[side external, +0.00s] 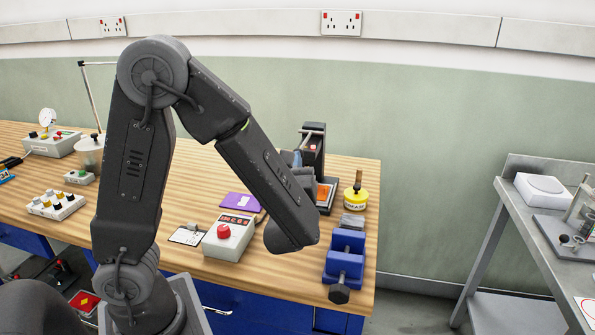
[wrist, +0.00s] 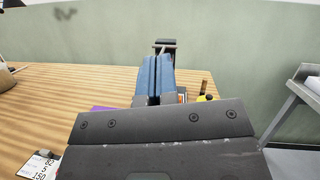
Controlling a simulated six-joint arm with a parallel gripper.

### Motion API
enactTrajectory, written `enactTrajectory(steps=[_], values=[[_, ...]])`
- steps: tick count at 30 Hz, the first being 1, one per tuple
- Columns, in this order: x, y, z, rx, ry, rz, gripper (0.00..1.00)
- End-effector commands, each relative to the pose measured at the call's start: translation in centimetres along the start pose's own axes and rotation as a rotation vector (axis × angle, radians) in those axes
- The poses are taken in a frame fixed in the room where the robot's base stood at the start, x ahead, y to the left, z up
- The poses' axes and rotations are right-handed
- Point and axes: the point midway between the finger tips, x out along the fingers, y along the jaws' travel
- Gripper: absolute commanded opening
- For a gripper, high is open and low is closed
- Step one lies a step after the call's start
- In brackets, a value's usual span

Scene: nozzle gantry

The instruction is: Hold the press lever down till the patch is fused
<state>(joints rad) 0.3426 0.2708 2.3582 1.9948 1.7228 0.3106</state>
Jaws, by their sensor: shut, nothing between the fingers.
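The press (side external: 314,157) stands at the back right of the bench, dark, with an orange area (side external: 322,190) at its base. A grey bar at its top (side external: 312,128) looks like the lever; its dark top also shows in the wrist view (wrist: 165,43), just beyond my fingertips. My gripper (wrist: 158,62) has blue fingers closed together and empty, pointing at the press. In the side view my forearm hides most of the gripper (side external: 297,158) and part of the press. I cannot tell whether the fingers touch the lever. The patch cannot be made out.
A grey box with a red button (side external: 224,232), a purple sheet (side external: 240,200), a yellow pot (side external: 354,198) and a blue vise (side external: 345,258) surround the press. Grey control boxes stand at the bench's left. A separate metal table (side external: 540,230) is on the right.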

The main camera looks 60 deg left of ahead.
Motion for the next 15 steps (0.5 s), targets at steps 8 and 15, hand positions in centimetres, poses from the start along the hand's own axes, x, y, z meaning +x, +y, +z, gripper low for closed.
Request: enactTrajectory(steps=[8, 15], values=[[-2.9, 1.6, -8.2, 0.013, 0.005, 0.000, 0.00], [-4.6, 2.5, -13.1, 0.004, 0.003, 0.002, 0.00]])
